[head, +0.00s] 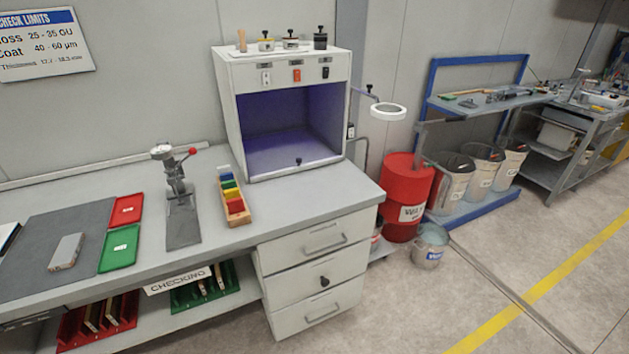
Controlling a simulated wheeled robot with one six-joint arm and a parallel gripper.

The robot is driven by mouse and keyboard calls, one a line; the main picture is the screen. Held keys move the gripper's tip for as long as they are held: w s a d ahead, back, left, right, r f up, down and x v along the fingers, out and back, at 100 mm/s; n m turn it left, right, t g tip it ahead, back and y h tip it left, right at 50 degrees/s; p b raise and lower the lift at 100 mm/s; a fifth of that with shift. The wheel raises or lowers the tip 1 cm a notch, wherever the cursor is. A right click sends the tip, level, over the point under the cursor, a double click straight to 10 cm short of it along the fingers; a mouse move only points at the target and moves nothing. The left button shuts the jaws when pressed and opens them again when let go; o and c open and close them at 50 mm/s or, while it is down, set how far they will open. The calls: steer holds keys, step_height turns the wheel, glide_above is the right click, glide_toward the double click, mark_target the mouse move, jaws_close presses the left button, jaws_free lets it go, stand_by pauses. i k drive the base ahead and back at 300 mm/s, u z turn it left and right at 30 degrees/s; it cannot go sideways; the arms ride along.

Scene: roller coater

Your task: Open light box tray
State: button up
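The light box (231,130) is a white cabinet on the grey bench, with an open front and a purple-lit inside. Its tray (270,160) is the floor panel at the bottom of the opening, with a small dark knob (298,162) near its front edge. The tray appears to sit within the box; I cannot tell whether it is pulled out at all. Switches (297,75) are on the panel above the opening. My gripper is not in view.
The bench top (325,190) is clear in front of the box. A wooden rack of coloured pieces (235,204) and a press-like stand (182,215) are to the left. Below are drawers (312,244). A ring lamp (388,111) and red drum (405,190) are right. The floor ahead is free.

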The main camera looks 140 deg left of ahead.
mark_target(269, 156)
steer(key=u, duration=3.55)
steer(key=k, duration=0.1)
steer(key=u, duration=1.6)
